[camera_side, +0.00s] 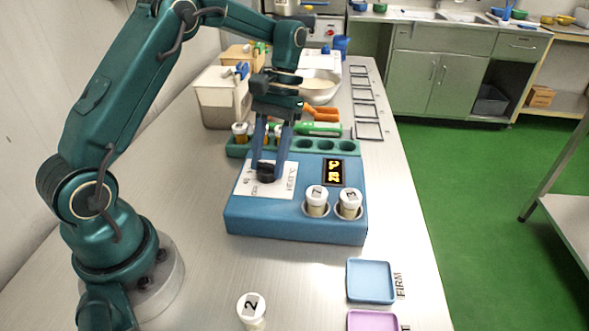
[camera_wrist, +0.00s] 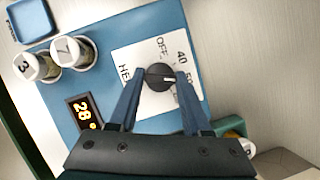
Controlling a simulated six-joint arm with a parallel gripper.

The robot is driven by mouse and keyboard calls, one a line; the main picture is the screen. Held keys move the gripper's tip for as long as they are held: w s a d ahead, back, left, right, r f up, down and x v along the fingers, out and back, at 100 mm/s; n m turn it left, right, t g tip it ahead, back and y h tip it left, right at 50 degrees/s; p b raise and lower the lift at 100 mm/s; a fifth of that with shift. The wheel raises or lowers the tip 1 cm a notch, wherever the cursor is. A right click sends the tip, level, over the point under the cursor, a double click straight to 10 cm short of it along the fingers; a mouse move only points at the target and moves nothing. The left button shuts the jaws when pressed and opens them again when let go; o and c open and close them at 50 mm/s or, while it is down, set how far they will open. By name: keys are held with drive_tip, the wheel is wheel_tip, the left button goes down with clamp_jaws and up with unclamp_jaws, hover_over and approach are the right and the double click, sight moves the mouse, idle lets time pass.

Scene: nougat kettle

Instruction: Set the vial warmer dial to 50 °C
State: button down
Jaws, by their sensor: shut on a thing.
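The vial warmer is a blue box (camera_side: 290,222) on the steel bench, with a white dial plate (camera_side: 250,180) on top. Its black dial (camera_wrist: 159,77) has a white pointer line that points right in the wrist view, toward my right finger. The plate (camera_wrist: 150,52) shows OFF and 40; a further mark beside 40 is partly hidden by that finger. My gripper (camera_wrist: 160,80) points down and is shut on the dial, one finger on each side. The warmer's display (camera_wrist: 84,110) appears to read 28.
Vials 7 (camera_side: 316,200) and 3 (camera_side: 349,203) stand in the warmer's wells. Vial 2 (camera_side: 251,310) stands on the bench in front. A green rack (camera_side: 345,147) is behind the warmer. Blue (camera_side: 371,281) and purple (camera_side: 373,321) trays lie at front right.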

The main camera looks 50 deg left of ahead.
sight(267, 163)
drive_tip(key=shift+c, duration=1.8)
unclamp_jaws()
drive_tip(key=shift+r, duration=0.1)
drive_tip(key=shift+v, duration=1.85)
drive_tip(key=shift+w+a+r, duration=0.1)
drive_tip(key=shift+w+r, duration=0.1)
drive_tip(key=shift+r, duration=0.4)
